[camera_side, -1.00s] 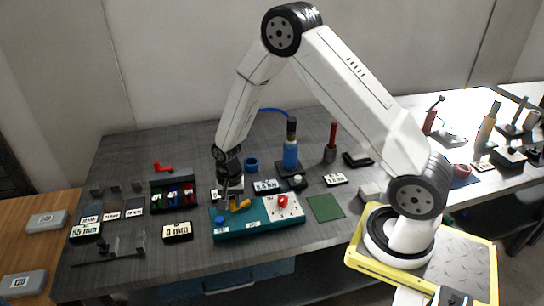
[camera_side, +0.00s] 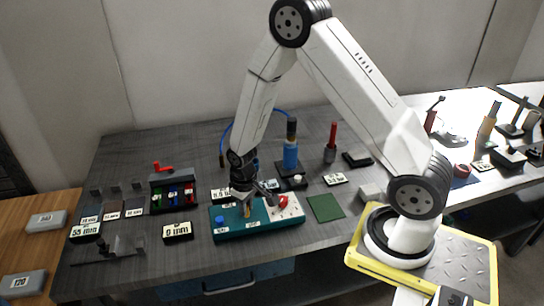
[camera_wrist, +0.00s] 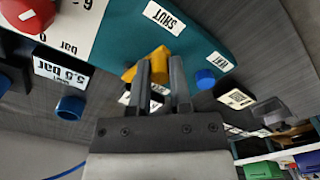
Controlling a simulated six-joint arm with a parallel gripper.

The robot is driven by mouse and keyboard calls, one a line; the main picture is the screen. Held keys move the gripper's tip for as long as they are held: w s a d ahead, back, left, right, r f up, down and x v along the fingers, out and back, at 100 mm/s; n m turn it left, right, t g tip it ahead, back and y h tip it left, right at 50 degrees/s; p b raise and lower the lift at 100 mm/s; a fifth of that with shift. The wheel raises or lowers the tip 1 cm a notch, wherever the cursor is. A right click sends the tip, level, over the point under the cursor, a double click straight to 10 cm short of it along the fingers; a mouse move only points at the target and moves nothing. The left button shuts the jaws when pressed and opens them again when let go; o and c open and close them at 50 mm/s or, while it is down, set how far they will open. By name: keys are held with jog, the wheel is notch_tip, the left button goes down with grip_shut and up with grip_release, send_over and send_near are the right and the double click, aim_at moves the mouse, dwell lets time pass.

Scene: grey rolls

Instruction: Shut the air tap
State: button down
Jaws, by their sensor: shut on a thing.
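The air tap's yellow lever (camera_side: 247,210) sits on a teal panel (camera_side: 231,230) on the bench. In the side view it points toward the panel's front edge, and my gripper (camera_side: 247,200) is right over it. In the wrist view the yellow lever (camera_wrist: 149,62) shows between and beyond the fingertips of my gripper (camera_wrist: 160,68). The jaws are shut on it and hide part of it. The SHUT label (camera_wrist: 165,17) lies on the teal panel (camera_wrist: 205,46) just past the lever. The tap's pivot is not clear.
A blue knob (camera_side: 219,220) is at the panel's left end. A red knob (camera_side: 283,201) is on its white plate at right. Behind stand a blue bottle-like tool (camera_side: 291,155) and a rack of coloured pieces (camera_side: 173,194). A green mat (camera_side: 325,208) lies bare at right.

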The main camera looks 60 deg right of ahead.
jog(key=shift+s+d+n, duration=0.2)
jog(key=shift+s+n, duration=0.05)
jog(key=shift+n, duration=0.5)
jog(key=shift+s+d+n, duration=0.2)
jog(key=shift+s+n, duration=0.05)
jog(key=shift+n, duration=0.5)
jog(key=c, duration=0.5)
grip_release()
jog(key=shift+c, duration=0.2)
jog(key=shift+r, duration=0.15)
notch_tip(320, 180, up, 8)
jog(key=shift+f, duration=0.25)
